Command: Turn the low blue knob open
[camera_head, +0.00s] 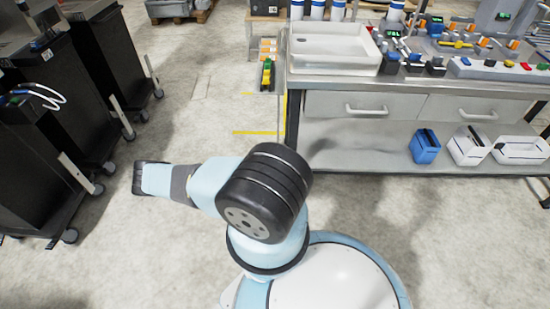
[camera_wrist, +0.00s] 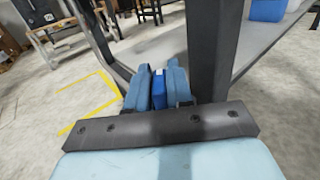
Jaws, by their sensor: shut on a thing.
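In the wrist view, the low blue knob (camera_wrist: 158,91) shows as a bright blue piece between the two grey-blue fingers of my gripper (camera_wrist: 159,82). The fingers are shut on it, one on each side. Only its narrow near face shows; its far side and how far it is turned are hidden. In the head view I cannot make out the gripper or this knob.
A workbench (camera_head: 357,83) stands at the upper right, with a white basin (camera_head: 333,58) on top. Its lower shelf carries a blue bin (camera_head: 425,146) and white bins. Black carts (camera_head: 105,50) stand at the left. The floor between is clear.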

